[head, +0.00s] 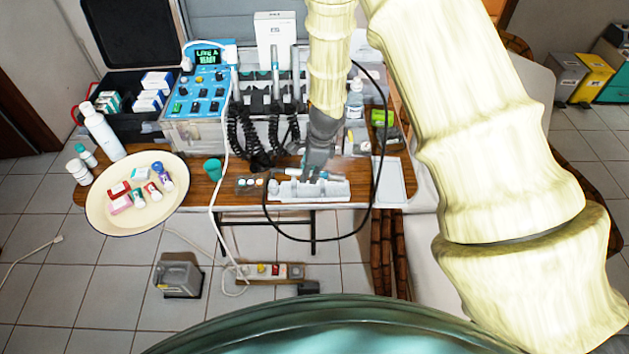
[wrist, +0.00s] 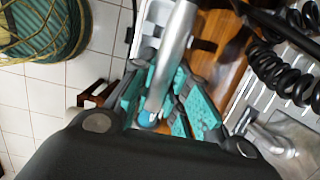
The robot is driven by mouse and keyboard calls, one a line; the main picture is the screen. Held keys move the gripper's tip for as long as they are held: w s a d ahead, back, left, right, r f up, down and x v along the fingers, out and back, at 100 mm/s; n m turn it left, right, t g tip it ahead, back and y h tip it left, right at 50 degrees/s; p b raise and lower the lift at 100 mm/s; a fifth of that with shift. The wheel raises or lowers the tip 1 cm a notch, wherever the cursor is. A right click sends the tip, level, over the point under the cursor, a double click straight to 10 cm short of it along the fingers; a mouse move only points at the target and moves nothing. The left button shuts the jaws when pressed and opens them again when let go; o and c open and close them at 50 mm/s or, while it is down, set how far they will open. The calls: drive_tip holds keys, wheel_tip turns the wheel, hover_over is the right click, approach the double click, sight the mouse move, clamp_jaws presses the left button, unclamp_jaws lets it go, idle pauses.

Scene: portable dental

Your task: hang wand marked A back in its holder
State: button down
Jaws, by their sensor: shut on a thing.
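My gripper (head: 318,168) points down over the front of the wooden table in the head view. In the wrist view its teal-padded fingers (wrist: 160,100) are closed around a silver wand (wrist: 174,55). No letter A can be read on the wand. In the head view the wand is mostly hidden by my gripper, just over a white tray (head: 335,192); whether it touches the tray is unclear. The holder (head: 258,101) is a row of dark slots behind, right of the blue control unit (head: 203,92). Upright wands (head: 275,70) stand in it, partly hidden by my arm.
Black coiled hoses (head: 247,140) hang before the holder. A loose black hose (head: 376,185) loops down past the table's front edge. A cream plate (head: 103,207) with small boxes and a green cup (head: 213,169) are at left. A pale tray (head: 394,180) lies at right.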

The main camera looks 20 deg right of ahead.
drive_tip(key=shift+a+p+v, duration=0.15)
drive_tip(key=shift+p+v, duration=0.4)
drive_tip(key=shift+v, duration=0.15)
drive_tip(key=shift+a+p+v, duration=0.15)
drive_tip(key=shift+p+v, duration=0.4)
drive_tip(key=shift+v, duration=0.1)
drive_tip(key=shift+r, duration=0.15)
